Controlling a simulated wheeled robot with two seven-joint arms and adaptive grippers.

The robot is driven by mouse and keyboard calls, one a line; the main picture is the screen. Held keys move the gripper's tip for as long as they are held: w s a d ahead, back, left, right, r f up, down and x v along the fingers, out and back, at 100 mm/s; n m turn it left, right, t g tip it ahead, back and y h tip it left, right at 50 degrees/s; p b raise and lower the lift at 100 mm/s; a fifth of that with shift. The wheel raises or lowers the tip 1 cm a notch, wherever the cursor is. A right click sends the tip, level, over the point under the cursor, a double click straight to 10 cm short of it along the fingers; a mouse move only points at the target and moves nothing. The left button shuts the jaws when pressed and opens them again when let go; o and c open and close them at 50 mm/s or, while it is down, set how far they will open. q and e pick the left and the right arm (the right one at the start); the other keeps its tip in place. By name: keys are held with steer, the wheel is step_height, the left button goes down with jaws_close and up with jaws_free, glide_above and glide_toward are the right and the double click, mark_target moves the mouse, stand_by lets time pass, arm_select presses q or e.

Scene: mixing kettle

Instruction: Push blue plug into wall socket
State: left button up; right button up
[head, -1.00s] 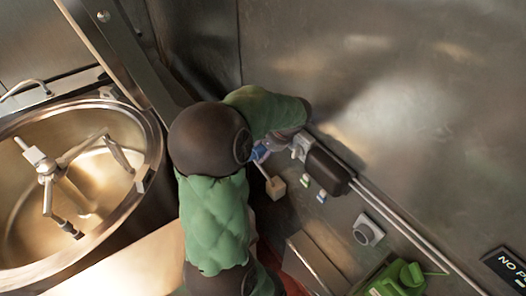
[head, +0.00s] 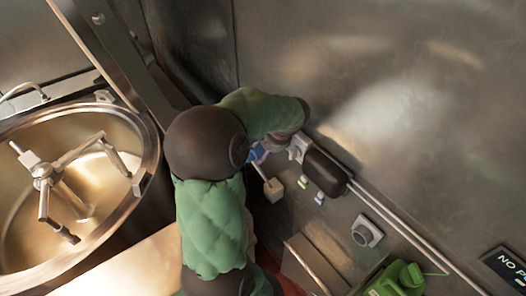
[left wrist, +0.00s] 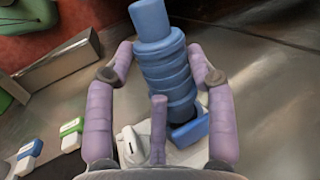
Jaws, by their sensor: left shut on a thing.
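The blue plug (left wrist: 165,62) is a ribbed cylinder between the purple fingers of my left gripper (left wrist: 167,62) in the left wrist view. The gripper is shut on it. The plug's lower end lies close to a blue square part (left wrist: 188,132) on a white fitting (left wrist: 132,146), likely the wall socket. I cannot tell whether the plug is seated in it. In the head view only a small blue patch of the plug (head: 257,154) shows beside my left arm, near the metal wall. My right gripper is not in view.
A large steel kettle (head: 148,172) with a stirrer stands at left. A pale block (head: 274,190) on a rod, small green and blue tagged parts, a grey round-knobbed fitting (head: 366,231) and a green object (head: 398,279) lie along the wall. The upper right wall is bare.

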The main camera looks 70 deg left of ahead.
arm_select(q)
steer(key=shift+w, duration=0.15)
steer(key=shift+w+a, duration=0.2)
steer(key=shift+w, duration=0.45)
steer(key=shift+w+a, duration=0.15)
steer(key=shift+w, duration=0.45)
steer(key=shift+w, duration=0.15)
steer(key=shift+w+a, duration=0.15)
steer(key=shift+w, duration=0.2)
stand_by(0.4)
steer(key=o, duration=1.3)
steer(key=shift+c, duration=0.2)
steer(key=shift+o, duration=1.2)
steer(key=shift+s, duration=0.1)
steer(key=shift+r, duration=0.1)
